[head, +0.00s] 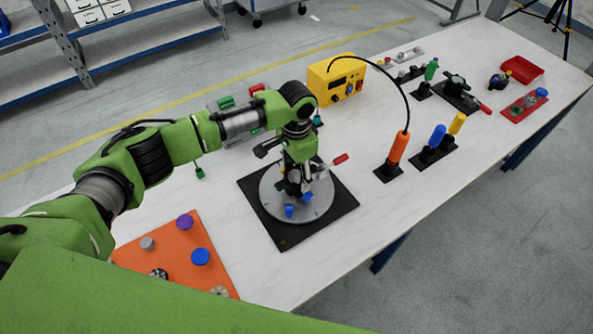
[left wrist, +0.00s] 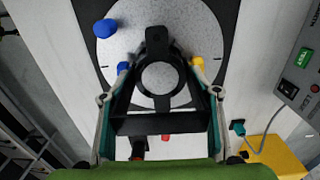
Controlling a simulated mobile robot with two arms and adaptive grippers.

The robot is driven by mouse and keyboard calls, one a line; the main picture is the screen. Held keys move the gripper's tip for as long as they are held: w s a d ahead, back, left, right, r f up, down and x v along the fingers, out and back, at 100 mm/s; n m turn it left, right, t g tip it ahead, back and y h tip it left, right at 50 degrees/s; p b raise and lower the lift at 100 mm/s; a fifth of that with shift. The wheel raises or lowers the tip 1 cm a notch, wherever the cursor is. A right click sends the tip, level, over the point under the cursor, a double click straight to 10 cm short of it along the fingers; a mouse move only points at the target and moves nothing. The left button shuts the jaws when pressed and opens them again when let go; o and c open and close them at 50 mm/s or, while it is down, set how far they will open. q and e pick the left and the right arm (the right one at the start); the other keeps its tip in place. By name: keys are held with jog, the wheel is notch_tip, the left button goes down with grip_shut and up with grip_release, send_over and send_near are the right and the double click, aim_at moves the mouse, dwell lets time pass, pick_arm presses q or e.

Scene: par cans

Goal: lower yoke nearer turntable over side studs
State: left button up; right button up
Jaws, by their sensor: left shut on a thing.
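The turntable, a round grey plate (head: 271,197) on a black square mat (head: 335,215), sits mid-table in the head view. In the left wrist view its pale disc (left wrist: 200,25) lies below my fingers. My left gripper (head: 294,185) points down over it. It is shut on a black bracket, which looks like the yoke (left wrist: 160,124); a black ring shows between its arms. A blue tip (left wrist: 123,67) and a yellow tip (left wrist: 198,63) stand out beside the ring, near the fingertips. I cannot tell whether the arms touch the studs. My right gripper is not in view.
An orange board (head: 180,235) with several knobs lies at the left. A yellow box (head: 337,78) stands behind the turntable. Orange (head: 399,147), blue (head: 437,136) and yellow (head: 457,124) handles stand at the right. A red tray (head: 522,69) lies at the far right. Bare tabletop lies in front.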

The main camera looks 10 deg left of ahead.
pick_arm(q)
jog(key=shift+f, duration=0.2)
dwell(0.8)
jog(key=o, duration=0.8)
jog(key=o, duration=0.6)
jog(key=shift+r, duration=0.1)
notch_tip(320, 180, up, 12)
jog(key=shift+f, duration=0.1)
